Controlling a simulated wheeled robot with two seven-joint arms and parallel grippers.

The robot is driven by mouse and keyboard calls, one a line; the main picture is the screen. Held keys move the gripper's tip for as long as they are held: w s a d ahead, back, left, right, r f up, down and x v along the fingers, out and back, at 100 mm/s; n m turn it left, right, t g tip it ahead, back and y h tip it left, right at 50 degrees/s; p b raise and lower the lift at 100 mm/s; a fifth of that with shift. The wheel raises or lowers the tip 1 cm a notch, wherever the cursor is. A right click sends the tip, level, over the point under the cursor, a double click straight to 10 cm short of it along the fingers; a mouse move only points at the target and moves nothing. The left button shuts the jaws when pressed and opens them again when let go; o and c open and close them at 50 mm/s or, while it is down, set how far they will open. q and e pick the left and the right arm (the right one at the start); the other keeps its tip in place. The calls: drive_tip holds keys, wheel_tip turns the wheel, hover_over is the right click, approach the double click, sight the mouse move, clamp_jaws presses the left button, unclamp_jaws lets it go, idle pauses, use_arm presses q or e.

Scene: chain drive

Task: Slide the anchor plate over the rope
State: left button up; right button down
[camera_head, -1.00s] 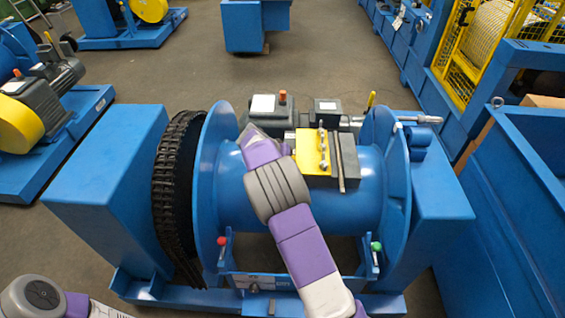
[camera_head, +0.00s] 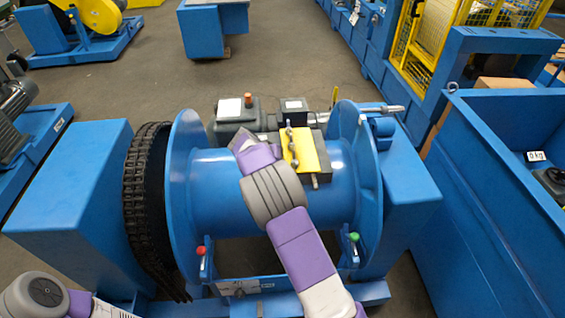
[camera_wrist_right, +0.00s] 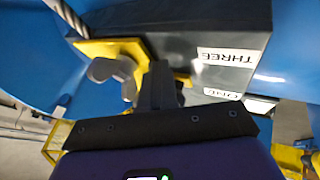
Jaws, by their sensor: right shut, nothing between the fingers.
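The yellow anchor plate (camera_head: 308,152) leans slightly tilted against a dark block (camera_head: 337,153) on the blue drum (camera_head: 217,200). Grey metal fittings (camera_head: 289,145) show on its face. In the right wrist view the yellow plate (camera_wrist_right: 92,47) lies beyond my right fingers (camera_wrist_right: 158,88), which are shut and empty, close to a grey fitting (camera_wrist_right: 112,70). Whether they touch is unclear. A twisted grey rope (camera_wrist_right: 66,15) runs at the top left, beside the plate. In the head view my right arm hides its fingertips. My left gripper is out of view.
The drum's right flange (camera_head: 368,180) and left flange (camera_head: 180,190) flank the block. A black chain (camera_head: 145,210) is at left. Red (camera_head: 201,251) and green (camera_head: 354,237) knobs stand in front. A blue bin (camera_head: 500,200) is at right.

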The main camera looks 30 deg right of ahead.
drive_tip(key=shift+d, duration=0.1)
drive_tip(key=a, duration=0.1)
drive_tip(key=w+a, duration=0.1)
drive_tip(key=a, duration=0.2)
drive_tip(key=shift+w+a+r+p, duration=0.15)
drive_tip(key=shift+w+p, duration=0.1)
drive_tip(key=shift+p, duration=0.05)
drive_tip(key=p+v, duration=0.2)
drive_tip(key=v, duration=0.7)
drive_tip(key=shift+r, duration=0.25)
drive_tip(key=shift+s+a, duration=0.1)
drive_tip(key=shift+a, duration=0.05)
